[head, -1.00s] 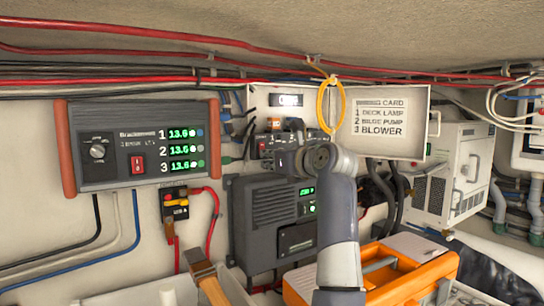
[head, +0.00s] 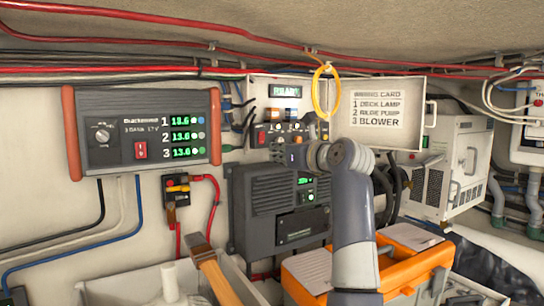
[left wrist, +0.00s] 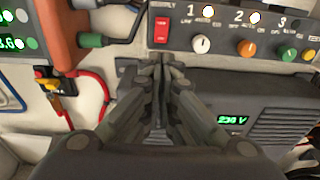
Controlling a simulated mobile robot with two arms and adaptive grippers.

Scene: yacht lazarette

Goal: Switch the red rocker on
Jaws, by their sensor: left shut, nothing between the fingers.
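The red rocker (left wrist: 161,30) sits at the left end of a dark switch panel (left wrist: 225,45), beside white, orange and green knobs. In the head view the rocker (head: 261,137) shows small on the panel inside the open wall box. A display (head: 285,91) above it reads READY in green. My left gripper (left wrist: 162,62) is shut and empty, its tips just below the rocker in the left wrist view, apart from it in the picture. In the head view the left gripper (head: 286,153) is in front of the panel's lower part. My right gripper is not in view.
A grey inverter unit (head: 262,205) sits below the panel. The open box door (head: 385,135) and a yellow ring (head: 322,92) are close by. An orange case (head: 415,262) stands below.

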